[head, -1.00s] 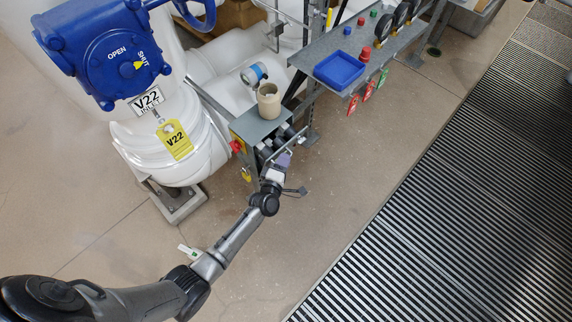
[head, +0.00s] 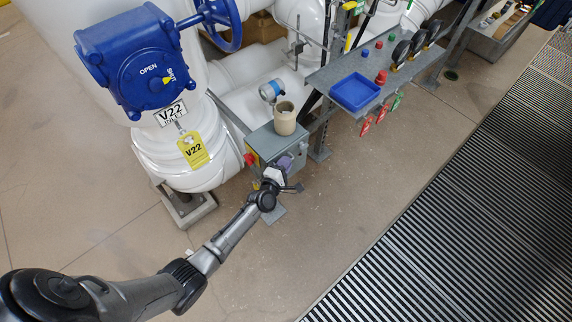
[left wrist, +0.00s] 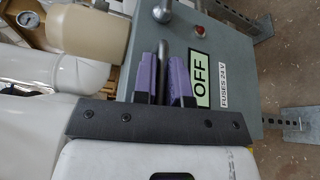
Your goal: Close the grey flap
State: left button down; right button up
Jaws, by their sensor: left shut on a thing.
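The grey flap (head: 295,149) is the front panel of the grey box (head: 267,138) below the shelf. In the head view it stands up against the box front, and I see no clear gap. In the left wrist view the flap (left wrist: 225,65) carries an OFF label and a FUSES 24 V label. My left gripper (head: 286,161) is at the flap's front. In the left wrist view its purple fingers (left wrist: 163,78) are shut on the flap's dark bar handle (left wrist: 163,58). The gripper body hides the lower part of the flap. My right gripper is not in view.
A beige cup (head: 285,118) stands on the box top. A red knob (head: 250,159) is on the box's left side. White pipes and a blue valve (head: 137,62) stand to the left, a shelf with a blue tray (head: 355,92) to the right. Floor in front is clear.

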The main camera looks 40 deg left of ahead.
pick_arm(q)
jog(key=shift+s+a+f, duration=0.1)
jog(key=shift+s+f, duration=0.05)
jog(key=shift+f, duration=0.15)
jog(key=c, duration=1.5)
grip_release()
jog(key=shift+a+r, duration=0.1)
jog(key=shift+r, duration=0.1)
jog(key=shift+s+r, duration=0.15)
jog(key=shift+s, duration=0.1)
jog(key=s+p, duration=0.1)
jog(key=s, duration=0.3)
jog(key=s+d+p, duration=0.1)
jog(key=s, duration=0.3)
jog(key=s+d+p, duration=0.1)
jog(key=s, duration=0.4)
jog(key=shift+r+p, duration=0.3)
jog(key=shift+r, duration=0.1)
jog(key=shift+w, duration=0.1)
